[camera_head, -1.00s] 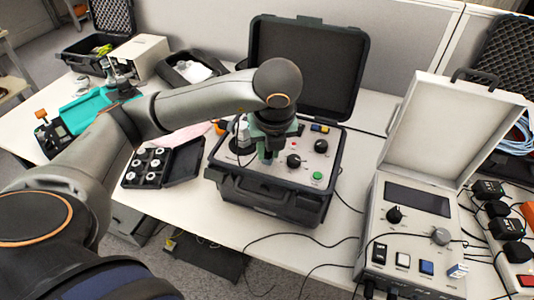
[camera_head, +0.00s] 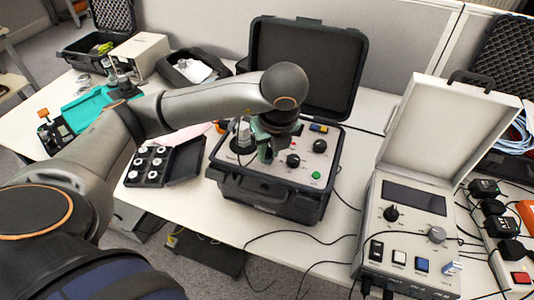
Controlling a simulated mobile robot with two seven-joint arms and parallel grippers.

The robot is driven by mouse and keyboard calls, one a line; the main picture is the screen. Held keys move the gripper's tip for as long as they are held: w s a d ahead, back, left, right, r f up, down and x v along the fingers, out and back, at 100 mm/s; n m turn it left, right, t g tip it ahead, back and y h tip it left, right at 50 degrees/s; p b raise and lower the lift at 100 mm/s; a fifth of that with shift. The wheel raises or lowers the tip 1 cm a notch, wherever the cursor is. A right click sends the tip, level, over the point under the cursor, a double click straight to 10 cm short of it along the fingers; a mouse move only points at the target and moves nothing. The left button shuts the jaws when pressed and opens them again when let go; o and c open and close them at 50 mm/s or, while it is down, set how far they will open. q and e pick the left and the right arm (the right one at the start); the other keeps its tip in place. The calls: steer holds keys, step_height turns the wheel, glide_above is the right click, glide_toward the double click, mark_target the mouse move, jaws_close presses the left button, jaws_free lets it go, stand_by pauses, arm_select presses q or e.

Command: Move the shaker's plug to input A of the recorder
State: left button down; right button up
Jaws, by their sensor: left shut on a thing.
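The shaker is an open black case (camera_head: 222,182) at the table's middle, with a pale panel of knobs and a round metal post (camera_head: 243,136). My left gripper (camera_head: 266,156) points down at the panel, right of the post. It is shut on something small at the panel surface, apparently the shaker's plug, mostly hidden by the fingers. A thin dark cable loops beside it. The recorder (camera_head: 415,197) is the grey box with a raised lid at the right. Dark plugs show at its front edge; input A cannot be read. My right gripper is not in view.
A black tray of round pieces (camera_head: 150,166) lies left of the shaker. Loose cables (camera_head: 290,236) cross the table front between shaker and recorder. A power strip with adapters (camera_head: 494,208) stands at the far right. The shaker's raised lid (camera_head: 308,70) stands behind the gripper.

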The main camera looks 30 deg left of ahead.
mark_target(269, 151)
arm_select(q)
steer(key=shift+w+n+g+p, duration=0.1)
steer(key=shift+n+g+p, duration=0.2)
steer(key=shift+n+p, duration=0.7)
stand_by(0.4)
steer(key=c, duration=0.6)
jaws_free()
steer(key=shift+p+v, duration=2.5)
steer(key=shift+p, duration=0.05)
steer(key=shift+d, duration=0.1)
